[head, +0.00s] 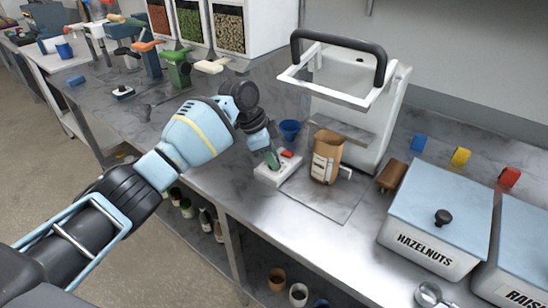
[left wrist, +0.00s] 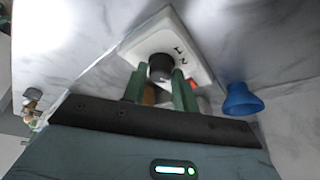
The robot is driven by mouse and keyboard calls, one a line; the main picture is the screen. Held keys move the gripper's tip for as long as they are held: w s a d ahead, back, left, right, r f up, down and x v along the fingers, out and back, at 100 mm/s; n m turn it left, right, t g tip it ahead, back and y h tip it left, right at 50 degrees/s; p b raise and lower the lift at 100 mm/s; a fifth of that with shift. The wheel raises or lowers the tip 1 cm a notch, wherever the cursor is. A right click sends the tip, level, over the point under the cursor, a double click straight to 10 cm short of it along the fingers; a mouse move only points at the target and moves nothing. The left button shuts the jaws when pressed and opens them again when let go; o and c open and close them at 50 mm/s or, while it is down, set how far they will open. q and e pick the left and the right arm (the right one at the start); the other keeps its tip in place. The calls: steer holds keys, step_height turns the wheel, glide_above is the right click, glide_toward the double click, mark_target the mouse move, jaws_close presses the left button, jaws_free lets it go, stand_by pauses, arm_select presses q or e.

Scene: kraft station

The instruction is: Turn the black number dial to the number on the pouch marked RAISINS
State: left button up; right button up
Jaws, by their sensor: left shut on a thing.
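The black number dial (left wrist: 160,66) sits on a white box (left wrist: 168,28) in the left wrist view. The box also shows in the head view (head: 266,175), where my gripper mostly hides the dial. My left gripper (head: 271,158) reaches down over the box, its green fingers (left wrist: 160,82) shut on the dial from both sides. A brown pouch (head: 326,150) with a white label stands upright just right of the box. Its label is not readable here. My right gripper is not in view.
A white press (head: 385,105) with a black handle (head: 338,45) stands behind the pouch. A blue funnel (head: 290,129) is near the box. A HAZELNUTS bin (head: 425,250) and a partly seen bin marked RAIS (head: 520,285) stand at right. Scoops and hand tools fill the counter at left.

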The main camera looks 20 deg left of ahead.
arm_select(q)
steer(key=m, duration=0.1)
steer(key=m+g+b, duration=0.1)
steer(key=m, duration=0.1)
steer(key=shift+w+f+b, duration=0.1)
steer(key=shift+f+b, duration=0.2)
steer(key=shift+f, duration=0.05)
steer(key=m+g+b, duration=0.1)
steer(key=m, duration=0.1)
steer(key=shift+m+b, duration=0.3)
steer(key=shift+b, duration=0.05)
steer(key=m+g+b, duration=0.1)
steer(key=m+b, duration=0.1)
steer(key=m, duration=0.1)
steer(key=shift+w+r, duration=0.1)
steer(key=shift+m+g, duration=0.3)
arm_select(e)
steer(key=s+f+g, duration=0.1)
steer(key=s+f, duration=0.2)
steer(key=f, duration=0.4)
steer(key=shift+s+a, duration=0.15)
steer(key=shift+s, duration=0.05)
arm_select(q)
steer(key=shift+y, duration=0.3)
steer(key=shift+r+b, duration=0.1)
steer(key=shift+b, duration=0.2)
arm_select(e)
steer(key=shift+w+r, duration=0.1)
